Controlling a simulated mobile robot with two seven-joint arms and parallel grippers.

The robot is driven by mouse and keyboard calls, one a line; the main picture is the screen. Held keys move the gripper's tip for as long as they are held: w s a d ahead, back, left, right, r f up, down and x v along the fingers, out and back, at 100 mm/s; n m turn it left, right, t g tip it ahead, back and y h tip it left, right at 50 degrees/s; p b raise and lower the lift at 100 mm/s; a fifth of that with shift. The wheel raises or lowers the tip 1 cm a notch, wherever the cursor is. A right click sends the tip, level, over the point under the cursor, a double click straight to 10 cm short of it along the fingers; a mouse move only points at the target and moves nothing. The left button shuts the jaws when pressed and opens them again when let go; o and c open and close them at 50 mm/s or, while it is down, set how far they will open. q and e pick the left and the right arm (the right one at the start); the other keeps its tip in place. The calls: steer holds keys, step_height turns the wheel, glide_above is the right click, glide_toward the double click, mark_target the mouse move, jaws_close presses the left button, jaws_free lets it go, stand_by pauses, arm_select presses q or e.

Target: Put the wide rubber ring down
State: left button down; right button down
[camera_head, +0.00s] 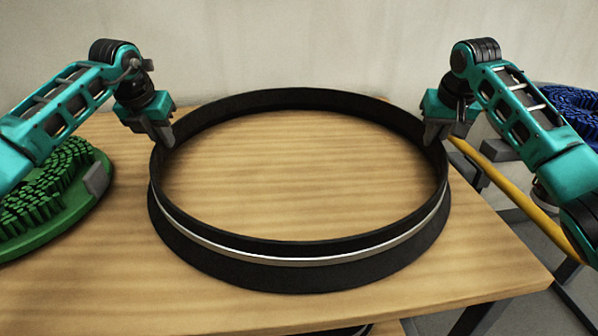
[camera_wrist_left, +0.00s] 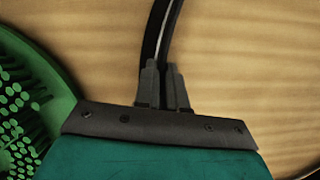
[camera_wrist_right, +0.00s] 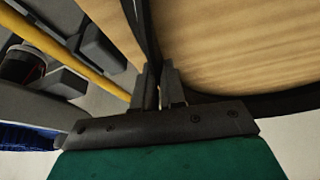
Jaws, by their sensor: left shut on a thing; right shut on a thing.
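The wide rubber ring (camera_head: 300,268) is a large black hoop with a pale band around its outside. It is level over the wooden table (camera_head: 300,180); I cannot tell whether its lower edge touches the top. My left gripper (camera_head: 165,138) is shut on the ring's left wall, and the left wrist view shows the fingers (camera_wrist_left: 163,85) on either side of the ring wall (camera_wrist_left: 158,40). My right gripper (camera_head: 434,138) is shut on the right wall, and the right wrist view shows its fingers (camera_wrist_right: 160,82) on the ring wall (camera_wrist_right: 148,35).
A green round brush (camera_head: 60,200) lies at the table's left side, near the ring. A blue brush (camera_head: 575,105) is at the right, beyond the table. A yellow bar (camera_head: 500,180) runs past the table's right edge. A pale wall stands behind.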

arm_select(q)
steer(key=c, duration=1.2)
jaws_free()
arm_select(e)
steer(key=c, duration=1.2)
jaws_free()
arm_select(q)
steer(key=shift+s, duration=0.1)
steer(key=v, duration=1.2)
arm_select(e)
steer(key=v, duration=1.2)
steer(key=shift+s, duration=0.1)
